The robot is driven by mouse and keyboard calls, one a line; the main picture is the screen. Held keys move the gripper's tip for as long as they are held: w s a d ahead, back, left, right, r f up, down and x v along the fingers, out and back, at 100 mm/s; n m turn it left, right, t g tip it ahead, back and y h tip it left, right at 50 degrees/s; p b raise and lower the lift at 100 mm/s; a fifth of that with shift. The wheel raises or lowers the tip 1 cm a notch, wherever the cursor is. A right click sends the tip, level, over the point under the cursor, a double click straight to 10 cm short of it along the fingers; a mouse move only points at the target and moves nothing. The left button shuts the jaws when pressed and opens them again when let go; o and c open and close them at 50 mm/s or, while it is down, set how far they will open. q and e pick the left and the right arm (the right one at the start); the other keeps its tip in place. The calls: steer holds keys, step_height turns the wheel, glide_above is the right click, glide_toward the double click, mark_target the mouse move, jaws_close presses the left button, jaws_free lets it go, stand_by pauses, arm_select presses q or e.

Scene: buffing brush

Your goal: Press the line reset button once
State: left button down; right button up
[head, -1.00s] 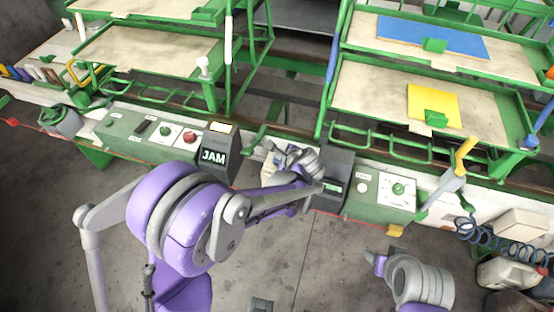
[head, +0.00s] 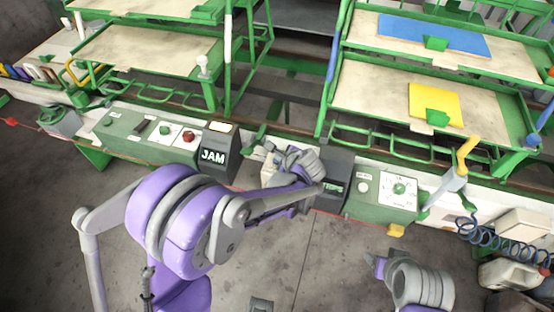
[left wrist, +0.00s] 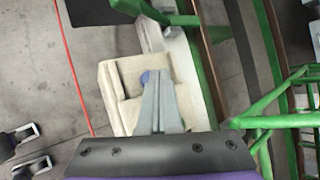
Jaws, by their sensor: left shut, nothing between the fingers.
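In the left wrist view the shut fingers (left wrist: 156,78) point at a cream box (left wrist: 123,92). A blue-violet round button (left wrist: 145,77) on that box is partly hidden behind the fingertips. I cannot tell whether they touch it. In the head view the cream box (head: 268,172) shows only in part beside the gripper. No readable label marks a line reset button.
A dark JAM sign box (head: 214,156) stands left of the gripper, and a dark display box (head: 335,170) right. The console also has a green button (head: 165,130), a red button (head: 189,137), a white button (head: 363,187) and a green knob (head: 399,188). Green racks stand behind.

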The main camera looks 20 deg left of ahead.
arm_select(q)
steer(key=shift+f+b, duration=0.45)
stand_by(0.5)
stand_by(0.3)
steer(key=shift+r+p, duration=0.5)
steer(key=shift+r, duration=0.4)
steer(key=shift+r, duration=0.1)
steer(key=shift+w+r+p, duration=0.1)
steer(key=shift+r+p, duration=1.25)
steer(key=shift+r, duration=1.1)
steer(key=shift+f, duration=0.1)
